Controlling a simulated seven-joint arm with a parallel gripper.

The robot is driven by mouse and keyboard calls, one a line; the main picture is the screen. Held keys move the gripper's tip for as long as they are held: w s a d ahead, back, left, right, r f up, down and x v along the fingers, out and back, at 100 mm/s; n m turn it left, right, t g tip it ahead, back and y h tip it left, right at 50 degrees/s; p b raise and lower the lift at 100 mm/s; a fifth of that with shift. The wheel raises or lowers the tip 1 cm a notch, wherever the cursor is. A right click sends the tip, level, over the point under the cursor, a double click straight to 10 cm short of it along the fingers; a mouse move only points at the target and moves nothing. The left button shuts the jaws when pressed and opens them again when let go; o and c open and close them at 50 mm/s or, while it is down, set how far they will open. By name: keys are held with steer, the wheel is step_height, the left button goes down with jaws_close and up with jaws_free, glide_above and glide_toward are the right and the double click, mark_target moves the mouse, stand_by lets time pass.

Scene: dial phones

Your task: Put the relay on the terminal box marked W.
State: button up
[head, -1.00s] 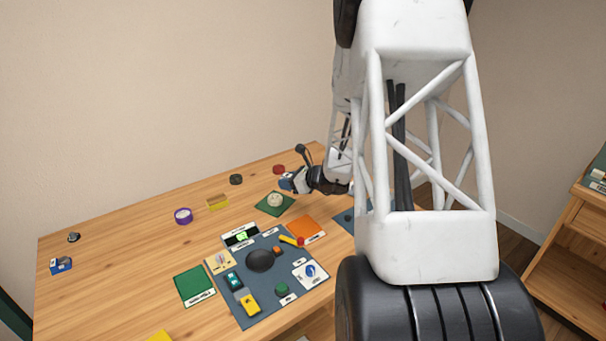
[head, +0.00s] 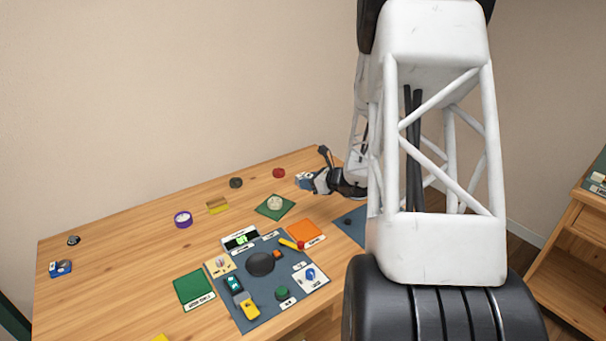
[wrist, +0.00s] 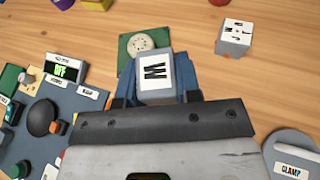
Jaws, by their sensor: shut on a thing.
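My gripper (wrist: 156,82) has blue fingers closed on both sides of a pale grey block (wrist: 155,72). The block's white top bears a large black mark like a W or M. I cannot tell whether this block is the relay. A second grey block (wrist: 235,38) with several black marks on its white top stands apart on the table, up and right of the fingers. In the head view my gripper (head: 305,181) is over the back right of the table; what it holds is too small to make out there. No other W mark is readable.
A green mat with a round pale dial (wrist: 143,41) lies just beyond the held block. A dark panel (head: 245,316) with a black knob and small parts lies at the front. An orange mat (head: 305,231) and a green mat (head: 193,288) flank it. A grey CLAMP disc (wrist: 290,150) is at lower right.

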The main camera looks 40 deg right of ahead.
steer(key=w+d, duration=0.2)
steer(key=w, duration=0.2)
steer(key=w+d+f, duration=0.1)
steer(key=w+d, duration=0.2)
steer(key=w, duration=0.2)
steer(key=w+d, duration=0.2)
steer(key=w, duration=0.2)
steer(key=shift+w+d+f, duration=0.25)
steer(key=shift+w, duration=0.15)
steer(key=shift+f, duration=1.75)
steer(key=shift+f, duration=0.1)
steer(key=o, duration=1)
steer(key=shift+c, duration=0.2)
steer(key=v, duration=1.2)
steer(key=shift+r, duration=0.2)
